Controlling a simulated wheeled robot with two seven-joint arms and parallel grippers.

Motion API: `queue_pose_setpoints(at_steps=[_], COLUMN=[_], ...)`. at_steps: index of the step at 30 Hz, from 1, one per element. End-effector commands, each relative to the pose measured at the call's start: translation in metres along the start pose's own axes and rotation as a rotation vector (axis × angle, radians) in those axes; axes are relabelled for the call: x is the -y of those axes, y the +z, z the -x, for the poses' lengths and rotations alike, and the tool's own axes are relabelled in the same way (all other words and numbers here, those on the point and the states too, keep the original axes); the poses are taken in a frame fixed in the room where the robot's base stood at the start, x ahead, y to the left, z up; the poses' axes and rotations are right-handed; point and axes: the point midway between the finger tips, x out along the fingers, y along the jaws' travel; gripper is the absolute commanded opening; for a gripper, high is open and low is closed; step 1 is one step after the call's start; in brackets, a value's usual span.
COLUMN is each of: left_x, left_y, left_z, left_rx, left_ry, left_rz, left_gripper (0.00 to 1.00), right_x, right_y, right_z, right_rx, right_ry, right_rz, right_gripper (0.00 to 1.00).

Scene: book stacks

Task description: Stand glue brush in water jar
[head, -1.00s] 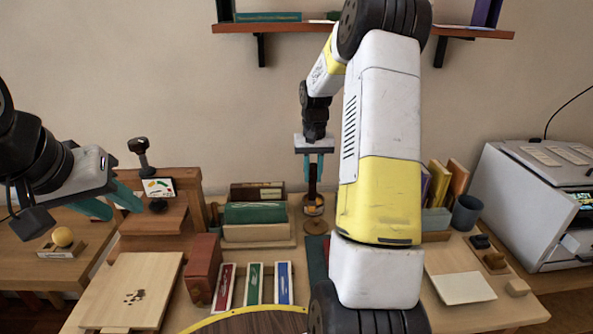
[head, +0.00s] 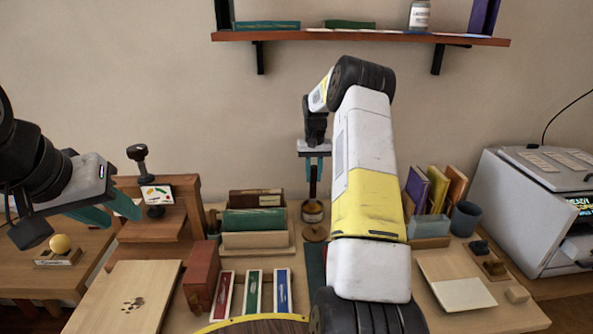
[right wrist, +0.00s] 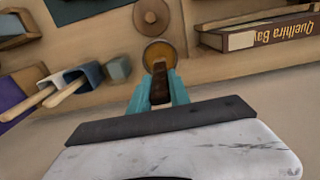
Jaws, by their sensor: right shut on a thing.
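My right gripper (head: 314,170) is shut on the dark brown handle of the glue brush (head: 313,187), which hangs upright over an amber pot (head: 312,213). In the right wrist view the brush (right wrist: 160,86) lies between the teal fingers, with the amber pot (right wrist: 158,52) just beyond; whether its bristles are inside the pot I cannot tell. A blue-grey cup (head: 466,218), which looks like the water jar, stands to the right beside the book holder; its inside is not clear. My left gripper (head: 110,211) is open and empty at the left.
A round wooden lid (head: 316,233) lies before the pot. Books in a grey-blue holder (head: 429,227) stand left of the cup. A wooden rack of books (head: 255,238) is left of the pot. A white machine (head: 535,200) stands at the right. My right arm hides part of the table.

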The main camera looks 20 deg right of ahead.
Motion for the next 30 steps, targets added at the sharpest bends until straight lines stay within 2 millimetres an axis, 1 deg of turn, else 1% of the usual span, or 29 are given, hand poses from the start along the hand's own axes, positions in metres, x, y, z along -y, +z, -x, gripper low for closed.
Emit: queue_pose_setpoints(at_steps=[5, 9, 10, 13, 23, 26, 29, 30], left_x=[0.000, 0.000, 0.000, 0.000, 0.000, 0.000, 0.000, 0.000], left_y=[0.000, 0.000, 0.000, 0.000, 0.000, 0.000, 0.000, 0.000], left_z=[0.000, 0.000, 0.000, 0.000, 0.000, 0.000, 0.000, 0.000], left_rx=[0.000, 0.000, 0.000, 0.000, 0.000, 0.000, 0.000, 0.000], left_ry=[0.000, 0.000, 0.000, 0.000, 0.000, 0.000, 0.000, 0.000], left_rz=[0.000, 0.000, 0.000, 0.000, 0.000, 0.000, 0.000, 0.000], left_gripper=[0.36, 0.36, 0.36, 0.36, 0.36, 0.36, 0.36, 0.36], right_x=[0.000, 0.000, 0.000, 0.000, 0.000, 0.000, 0.000, 0.000], right_y=[0.000, 0.000, 0.000, 0.000, 0.000, 0.000, -0.001, -0.001], right_z=[0.001, -0.003, -0.003, -0.003, -0.001, 0.006, 0.021, 0.029], right_rx=[-0.001, 0.000, 0.000, 0.000, -0.001, -0.002, -0.004, -0.004], right_ry=[0.000, 0.000, 0.000, 0.000, 0.000, 0.000, 0.001, 0.001], right_rz=[0.000, 0.000, 0.000, 0.000, 0.000, 0.000, 0.000, -0.001], right_gripper=[0.00, 0.00, 0.25, 0.44, 0.45, 0.45, 0.45, 0.45])
